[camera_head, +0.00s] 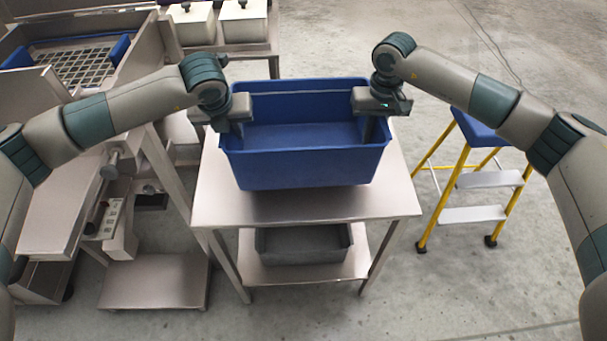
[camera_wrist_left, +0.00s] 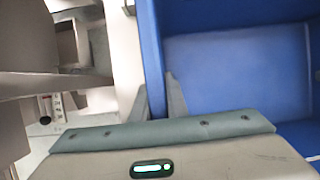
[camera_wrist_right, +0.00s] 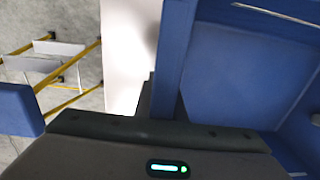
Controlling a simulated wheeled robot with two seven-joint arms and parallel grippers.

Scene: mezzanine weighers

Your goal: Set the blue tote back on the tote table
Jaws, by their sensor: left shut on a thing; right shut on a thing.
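The blue tote (camera_head: 310,170) is empty and roughly level over the steel tote table (camera_head: 215,200). A shadow shows on the tabletop below it; it looks slightly raised, but I cannot tell the gap exactly. My left gripper (camera_head: 238,128) is shut on the tote's left wall, with one finger inside and one outside; the left wrist view shows this wall (camera_wrist_left: 153,50) between the fingers. My right gripper (camera_head: 371,127) is shut on the right wall, which also shows between the fingers in the right wrist view (camera_wrist_right: 172,60). The outer fingers are mostly hidden in the head view.
A grey bin (camera_head: 303,246) sits on the table's lower shelf. A yellow step stool (camera_head: 470,180) with a blue top stands close to the right. Steel weighing equipment (camera_head: 85,65) stands close to the left. White-lidded containers (camera_head: 243,22) are behind. Open floor lies beyond the stool.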

